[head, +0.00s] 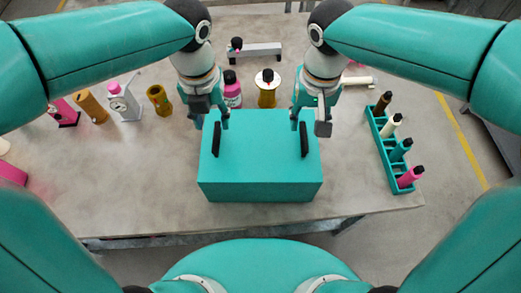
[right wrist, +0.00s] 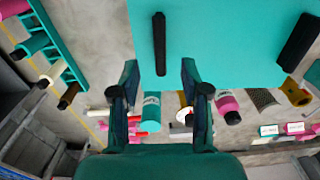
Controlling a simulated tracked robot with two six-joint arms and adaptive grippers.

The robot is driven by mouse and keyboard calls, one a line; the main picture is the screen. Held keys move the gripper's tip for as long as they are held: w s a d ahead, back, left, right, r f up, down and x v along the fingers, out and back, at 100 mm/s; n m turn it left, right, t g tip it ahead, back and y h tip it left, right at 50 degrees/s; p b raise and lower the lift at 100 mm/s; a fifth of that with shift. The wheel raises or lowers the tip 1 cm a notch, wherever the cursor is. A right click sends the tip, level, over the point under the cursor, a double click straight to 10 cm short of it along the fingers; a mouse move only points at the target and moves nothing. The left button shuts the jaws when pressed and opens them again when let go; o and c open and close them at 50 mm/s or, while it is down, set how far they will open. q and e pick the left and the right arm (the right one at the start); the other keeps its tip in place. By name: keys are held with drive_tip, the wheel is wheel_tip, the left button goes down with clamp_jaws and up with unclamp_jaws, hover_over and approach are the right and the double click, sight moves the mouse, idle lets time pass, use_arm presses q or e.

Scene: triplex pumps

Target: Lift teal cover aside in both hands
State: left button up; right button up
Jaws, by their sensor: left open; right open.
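The teal cover (head: 260,185) is a box standing on the table near its front edge, with two black bar handles on top. The left handle (head: 217,140) and right handle (head: 304,139) run front to back. My left gripper (head: 213,118) is open at the far end of the left handle. My right gripper (head: 305,116) is open at the far end of the right handle. In the right wrist view the open right gripper (right wrist: 160,78) has the right handle (right wrist: 159,45) ahead, lined up between its fingers and apart from them. What lies under the cover is hidden.
A teal rack (head: 388,150) with several bottles stands on the right. A pink bottle (head: 232,92) and a yellow container (head: 267,92) stand behind the cover. A white gauge (head: 124,103) and brown cylinders are on the left. The table (head: 130,200) is bare left of the cover.

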sight(216, 135)
use_arm(q)
wheel_tip(216, 135, down, 7)
drive_tip(key=shift+r, duration=0.1)
use_arm(e)
wheel_tip(216, 135, down, 7)
drive_tip(key=shift+r, duration=0.1)
use_arm(q)
clamp_jaws()
use_arm(e)
clamp_jaws()
